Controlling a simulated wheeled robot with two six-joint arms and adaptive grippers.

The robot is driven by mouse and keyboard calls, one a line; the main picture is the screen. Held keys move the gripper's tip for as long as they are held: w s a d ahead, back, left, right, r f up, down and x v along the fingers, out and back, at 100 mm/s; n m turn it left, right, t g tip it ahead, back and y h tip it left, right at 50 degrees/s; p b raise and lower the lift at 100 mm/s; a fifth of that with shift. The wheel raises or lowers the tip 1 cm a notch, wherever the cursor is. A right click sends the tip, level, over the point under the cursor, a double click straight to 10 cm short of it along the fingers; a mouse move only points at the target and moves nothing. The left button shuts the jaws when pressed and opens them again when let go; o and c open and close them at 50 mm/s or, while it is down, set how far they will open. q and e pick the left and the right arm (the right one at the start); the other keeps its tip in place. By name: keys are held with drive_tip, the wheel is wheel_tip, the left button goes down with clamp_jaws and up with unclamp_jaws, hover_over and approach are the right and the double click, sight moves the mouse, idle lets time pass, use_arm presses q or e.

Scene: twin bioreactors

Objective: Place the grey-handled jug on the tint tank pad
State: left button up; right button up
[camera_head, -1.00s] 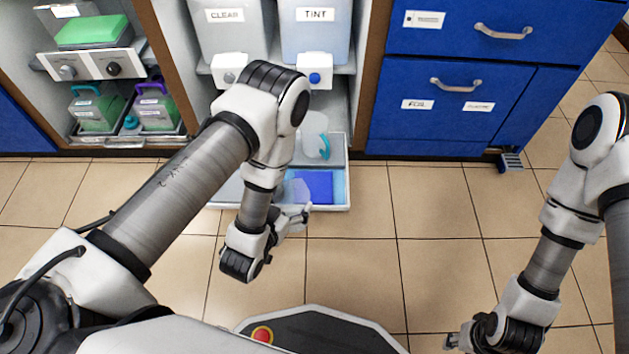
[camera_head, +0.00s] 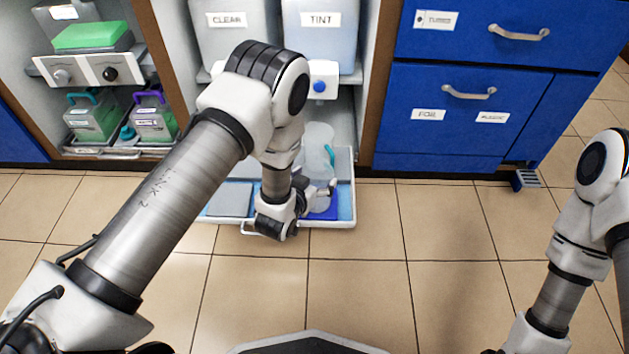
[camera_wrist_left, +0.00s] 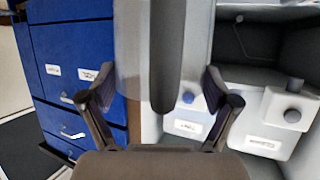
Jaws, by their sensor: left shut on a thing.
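My left gripper (camera_head: 322,190) is low over the tray's right part in the head view. The clear jug is mostly hidden by the gripper in the head view, with a pale part (camera_head: 320,202) showing over the blue tint tank pad (camera_head: 326,213). I cannot tell whether the jug touches the pad. The tint tank (camera_head: 320,40) stands above, with a blue tap button. My right gripper is out of the frame.
A clear jug with a teal handle (camera_head: 329,155) stands behind the gripper. A grey pad (camera_head: 230,199) lies in the tray (camera_head: 346,222), left, below the clear tank (camera_head: 228,42). Blue drawers (camera_head: 440,130) stand at right. The floor in front is free.

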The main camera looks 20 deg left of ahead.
use_arm(q)
drive_tip(key=o, duration=1.2)
drive_tip(key=shift+f, duration=0.1)
drive_tip(key=shift+o, duration=0.2)
drive_tip(key=p+v, duration=0.6)
drive_tip(key=v, duration=0.6)
drive_tip(key=s+a+f+g, duration=0.2)
drive_tip(key=s+g, duration=0.2)
drive_tip(key=s, duration=0.3)
drive_tip(key=s+a+f+n+g, duration=0.1)
drive_tip(key=s+a+f+g, duration=0.1)
drive_tip(key=s+g, duration=0.3)
drive_tip(key=s+a+f+g+y, duration=0.1)
drive_tip(key=s+f+g, duration=0.3)
drive_tip(key=s, duration=0.7)
drive_tip(key=shift+s+a+f+n+g+b, duration=0.15)
drive_tip(key=shift+a+n+g+b, duration=0.15)
drive_tip(key=shift+a, duration=0.2)
